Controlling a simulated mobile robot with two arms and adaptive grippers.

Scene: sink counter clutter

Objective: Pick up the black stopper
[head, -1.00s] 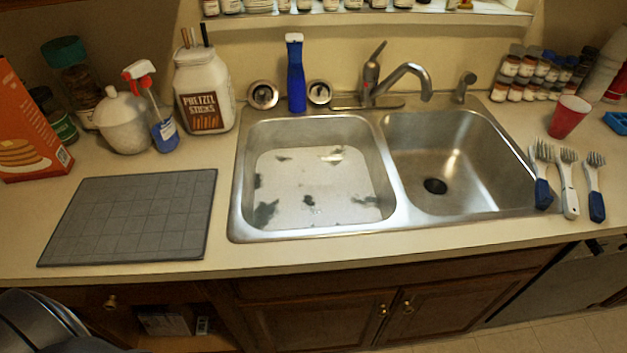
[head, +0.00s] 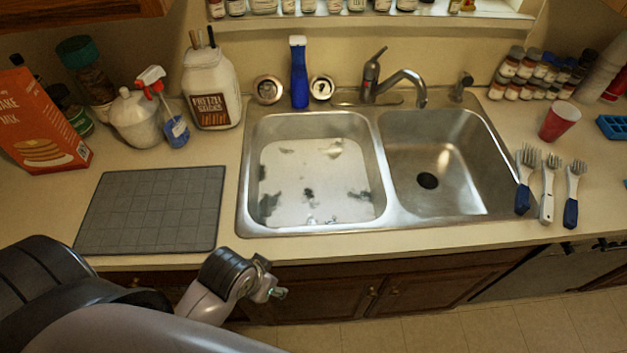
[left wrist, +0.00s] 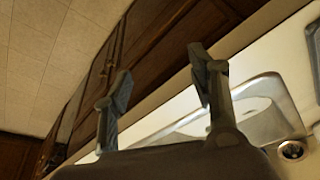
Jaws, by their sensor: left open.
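A round black piece (head: 428,181) lies at the bottom of the right sink basin; it may be the stopper or the open drain, I cannot tell which. Two round metal-rimmed pieces with dark centres, a left one (head: 268,89) and a right one (head: 321,87), lean behind the left basin; one round metal piece (left wrist: 291,150) shows in the left wrist view. My left gripper (head: 272,283) is in front of the counter, below its front edge and away from the sink. In the left wrist view its fingers (left wrist: 160,88) are apart with nothing between them. My right gripper is not in view.
The steel double sink (head: 383,170) has a faucet (head: 390,80) behind it and a blue bottle (head: 299,72) at the back. A grey mat (head: 152,210) lies to the left.

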